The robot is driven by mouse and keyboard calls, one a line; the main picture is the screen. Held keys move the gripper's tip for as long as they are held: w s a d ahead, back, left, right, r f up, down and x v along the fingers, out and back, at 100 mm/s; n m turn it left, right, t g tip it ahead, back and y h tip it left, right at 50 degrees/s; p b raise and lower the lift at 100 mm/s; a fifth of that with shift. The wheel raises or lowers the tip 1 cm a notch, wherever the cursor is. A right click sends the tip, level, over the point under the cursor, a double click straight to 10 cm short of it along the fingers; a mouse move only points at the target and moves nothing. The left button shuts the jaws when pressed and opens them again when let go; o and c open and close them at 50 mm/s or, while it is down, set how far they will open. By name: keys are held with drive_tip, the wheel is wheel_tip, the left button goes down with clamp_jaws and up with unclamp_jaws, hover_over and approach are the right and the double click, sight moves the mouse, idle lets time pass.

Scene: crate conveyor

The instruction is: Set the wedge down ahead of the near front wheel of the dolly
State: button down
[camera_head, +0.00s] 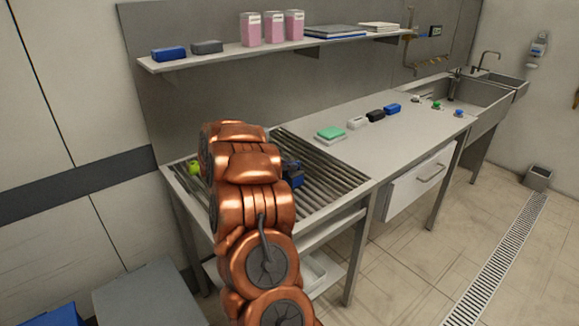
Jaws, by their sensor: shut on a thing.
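I see no wedge and no dolly wheel in this view. My copper arm rises from the bottom centre and covers the middle of the slatted rack. Its gripper end is hidden behind the arm links, so neither the jaws nor anything between them shows. A small dark blue and black thing (292,173) shows just right of the arm over the rack; I cannot tell what it is.
The slatted rack (335,178) joins a counter (400,140) with a green-topped block (330,133) and small blocks. A yellow-green round thing (194,168) is at the rack's left. A grey box (145,295) stands lower left. The right floor (420,255) is clear.

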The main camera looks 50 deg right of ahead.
idle(0.3)
drive_tip(key=c, duration=1.7)
unclamp_jaws()
drive_tip(key=shift+f, duration=0.15)
drive_tip(key=o, duration=0.5)
drive_tip(key=shift+c, duration=0.2)
